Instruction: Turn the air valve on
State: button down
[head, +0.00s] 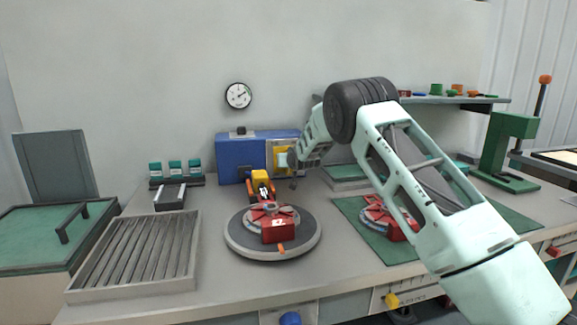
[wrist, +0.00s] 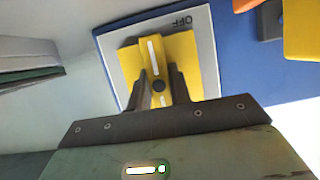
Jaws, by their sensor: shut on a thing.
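The air valve is a yellow handle (wrist: 130,62) with a white stripe, on a light grey plate (wrist: 203,45) fixed to a blue box. The word OFF is printed at the plate's upper edge. In the wrist view the stripe points up, a little left of the OFF lettering. My gripper (wrist: 158,85) is shut on the yellow handle, with one dark finger on each side of its middle. In the head view the handle shows as a yellow patch (head: 282,157) on the right side of the blue box, partly hidden by my gripper (head: 294,162).
The blue box (head: 238,160) stands against the wall below a round gauge (head: 238,95). A yellow and black tool (head: 262,184) and a turntable (head: 245,242) with a red part (head: 279,230) are in front of it. A green mat (head: 360,225) lies under my arm.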

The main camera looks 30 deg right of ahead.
dwell(0.4)
jog(key=c, duration=1.3)
grip_release()
jog(key=b+v, duration=0.2)
jog(key=v, duration=1.5)
jog(key=shift+s+a+r, duration=0.1)
jog(key=shift+a+r, duration=0.05)
